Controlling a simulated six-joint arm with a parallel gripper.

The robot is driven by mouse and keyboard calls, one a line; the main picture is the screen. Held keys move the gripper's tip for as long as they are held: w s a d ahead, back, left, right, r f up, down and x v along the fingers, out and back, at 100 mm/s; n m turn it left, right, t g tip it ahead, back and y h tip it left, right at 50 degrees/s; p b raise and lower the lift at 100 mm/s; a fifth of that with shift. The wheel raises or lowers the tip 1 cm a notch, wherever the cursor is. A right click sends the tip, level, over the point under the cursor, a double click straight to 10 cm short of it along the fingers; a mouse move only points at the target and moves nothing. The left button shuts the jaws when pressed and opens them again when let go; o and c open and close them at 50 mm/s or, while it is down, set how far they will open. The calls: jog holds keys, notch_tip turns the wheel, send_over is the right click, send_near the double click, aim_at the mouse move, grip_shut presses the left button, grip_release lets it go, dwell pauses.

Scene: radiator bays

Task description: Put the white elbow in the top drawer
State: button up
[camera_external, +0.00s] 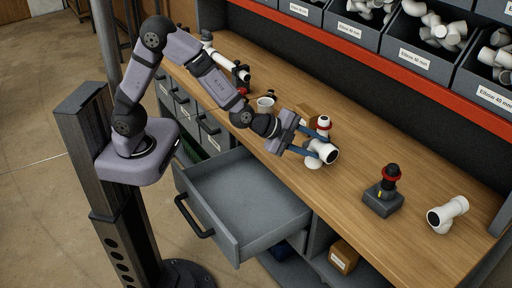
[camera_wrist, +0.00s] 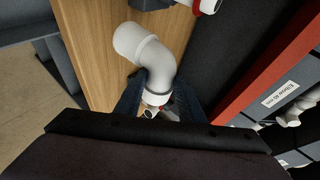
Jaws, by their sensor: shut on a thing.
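The white elbow (camera_external: 327,152) is at the front part of the wooden bench in the external view. My gripper (camera_external: 311,143) is shut on it, with blue fingers on either side. In the wrist view the elbow (camera_wrist: 152,52) sticks out between the fingertips (camera_wrist: 158,96), its wide open end toward the upper left. I cannot tell whether it touches the bench. The top drawer (camera_external: 246,243) is pulled out below the bench edge, to the left of my gripper. Its visible inside is empty.
Labelled bins (camera_external: 416,58) line the back.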

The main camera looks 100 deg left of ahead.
jog(key=s+a+f+n+g+y, duration=0.2)
jog(key=s+a+n+g+y, duration=0.15)
jog(key=s, duration=0.35)
jog(key=s+a+f+n+g+y, duration=0.2)
jog(key=s+n+g, duration=0.1)
jog(key=s+n, duration=0.25)
jog(key=s+a+f+n+g+y, duration=0.1)
jog(key=s+a+n+g+y, duration=0.2)
jog(key=s, duration=0.4)
jog(key=s+f+n+g+h+b, duration=0.15)
jog(key=s+f+n+g, duration=0.25)
jog(key=s+f, duration=0.7)
notch_tip(320, 180, down, 8)
jog(key=shift+s+a+b, duration=0.25)
jog(key=shift+a+b, duration=0.15)
jog(key=shift+b, duration=0.05)
jog(key=shift+t, duration=0.25)
jog(key=o, duration=1.2)
jog(key=shift+f, duration=0.1)
